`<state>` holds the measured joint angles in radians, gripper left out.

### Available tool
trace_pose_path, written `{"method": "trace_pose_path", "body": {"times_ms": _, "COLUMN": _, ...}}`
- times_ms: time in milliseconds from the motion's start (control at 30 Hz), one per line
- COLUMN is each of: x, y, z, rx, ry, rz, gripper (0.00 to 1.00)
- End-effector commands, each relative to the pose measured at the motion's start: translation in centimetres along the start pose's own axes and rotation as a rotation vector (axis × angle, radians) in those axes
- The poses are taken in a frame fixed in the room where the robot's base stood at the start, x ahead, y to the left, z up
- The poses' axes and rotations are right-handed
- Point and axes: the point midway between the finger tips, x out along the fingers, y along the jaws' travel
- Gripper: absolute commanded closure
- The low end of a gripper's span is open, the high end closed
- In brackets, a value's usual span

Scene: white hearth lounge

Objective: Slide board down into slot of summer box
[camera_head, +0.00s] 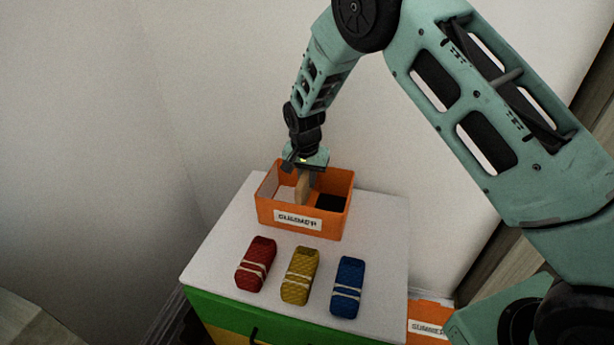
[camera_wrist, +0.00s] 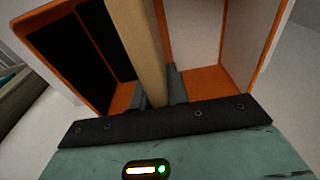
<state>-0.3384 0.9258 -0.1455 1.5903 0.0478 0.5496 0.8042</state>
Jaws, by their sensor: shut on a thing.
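The summer box (camera_head: 329,221) is an open orange box with a "SUMMER" label, on top of a white-topped cabinet. My gripper (camera_head: 305,172) points down into it and is shut on a tan wooden board (camera_head: 303,190). The board stands roughly upright near the middle of the box, between a pale side and a dark side. The wrist view shows the board (camera_wrist: 148,45) between the fingers (camera_wrist: 158,90), with the orange rim (camera_wrist: 277,40) around. The slot and the board's lower edge are hidden, so I cannot tell how deep it sits.
Red (camera_head: 256,265), yellow (camera_head: 300,276) and blue (camera_head: 347,287) banded bundles lie in a row in front of the box on the white cabinet top (camera_head: 222,262). Another orange labelled box (camera_head: 430,312) stands lower right. A wall is close behind.

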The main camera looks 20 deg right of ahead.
Motion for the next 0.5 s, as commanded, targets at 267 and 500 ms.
{"method": "trace_pose_path", "body": {"times_ms": 267, "x": 2.1, "y": 0.0, "z": 0.3, "rx": 0.0, "ry": 0.0, "rz": 0.0, "gripper": 1.0}}
{"method": "trace_pose_path", "body": {"times_ms": 500, "x": 3.7, "y": 0.0, "z": 0.4, "rx": 0.0, "ry": 0.0, "rz": -0.001, "gripper": 1.0}}
